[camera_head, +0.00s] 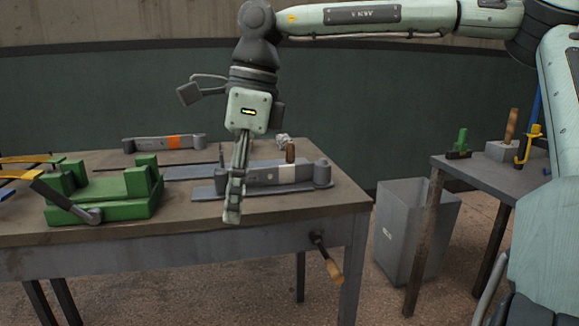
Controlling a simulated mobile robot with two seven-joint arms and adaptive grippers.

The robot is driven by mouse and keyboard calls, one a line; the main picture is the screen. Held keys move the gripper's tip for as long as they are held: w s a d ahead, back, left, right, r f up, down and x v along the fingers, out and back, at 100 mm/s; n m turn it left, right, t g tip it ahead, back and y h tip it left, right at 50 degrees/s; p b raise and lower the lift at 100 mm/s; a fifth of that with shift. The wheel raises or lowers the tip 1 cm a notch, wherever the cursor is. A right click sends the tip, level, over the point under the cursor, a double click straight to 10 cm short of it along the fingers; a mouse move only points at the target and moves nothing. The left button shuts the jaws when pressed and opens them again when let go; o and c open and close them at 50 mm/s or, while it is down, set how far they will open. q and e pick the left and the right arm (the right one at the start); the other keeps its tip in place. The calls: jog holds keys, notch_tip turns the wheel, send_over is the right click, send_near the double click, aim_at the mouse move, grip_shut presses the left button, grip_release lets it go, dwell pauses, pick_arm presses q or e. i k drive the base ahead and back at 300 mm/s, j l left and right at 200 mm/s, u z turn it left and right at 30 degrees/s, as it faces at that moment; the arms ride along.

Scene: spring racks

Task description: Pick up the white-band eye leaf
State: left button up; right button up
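The white-band eye leaf (306,174) is a dark grey bar with a white band near its middle and a rolled eye at its right end. It lies on a flat grey plate (290,196) near the right end of the workbench. My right gripper (233,214) hangs down with its fingers in front of the leaf's left part and hides some of it. The fingers show edge-on, so their opening and any contact with the leaf cannot be told. My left gripper is not in view.
An orange-band leaf (156,144) lies at the back of the workbench (180,225). A green vise-like fixture (115,195) with a grey lever stands at left. A grey bin (408,235) stands on the floor between the bench and a side table (490,180) holding tools.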

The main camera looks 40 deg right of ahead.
aim_at(306, 171)
jog(key=i+l, duration=0.2)
jog(key=l, duration=0.2)
jog(key=i+l, duration=0.2)
jog(key=l, duration=0.2)
jog(key=i+l, duration=0.15)
jog(key=l, duration=0.25)
